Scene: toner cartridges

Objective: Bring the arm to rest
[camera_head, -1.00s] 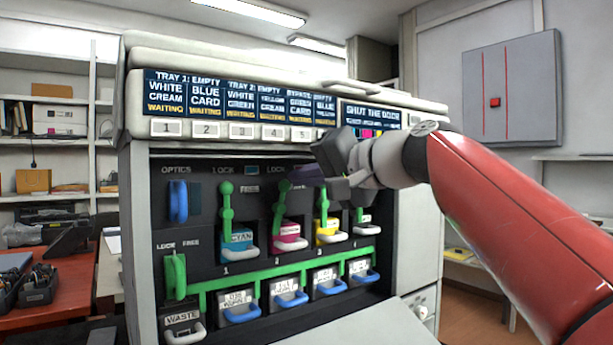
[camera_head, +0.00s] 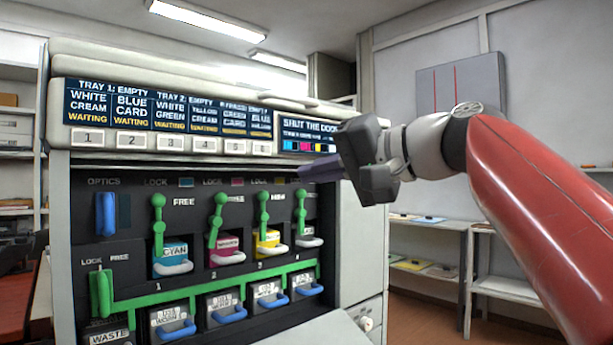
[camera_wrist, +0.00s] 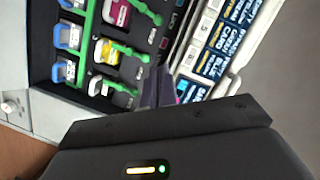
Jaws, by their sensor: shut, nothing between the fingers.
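My gripper (camera_head: 322,168) is shut and empty. It hangs in the air in front of the upper right part of the open printer (camera_head: 58,190), level with the top of the cartridge bay. Its dark fingers point left in the head view. My red arm reaches in from the right edge. In the wrist view the fingers (camera_wrist: 157,88) show in front of the bay and the label panel. The cyan (camera_head: 172,256), magenta (camera_head: 227,249) and yellow (camera_head: 268,243) cartridges sit in their slots, each below a green lever. I cannot tell whether the fingers touch anything.
A lowered pale door (camera_head: 325,330) juts out at the printer's bottom front. Blue-handled boxes (camera_head: 174,324) line the lower row. Shelves (camera_head: 430,268) stand at the back right, below a grey wall cabinet (camera_head: 462,88). Open floor shows between printer and shelves.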

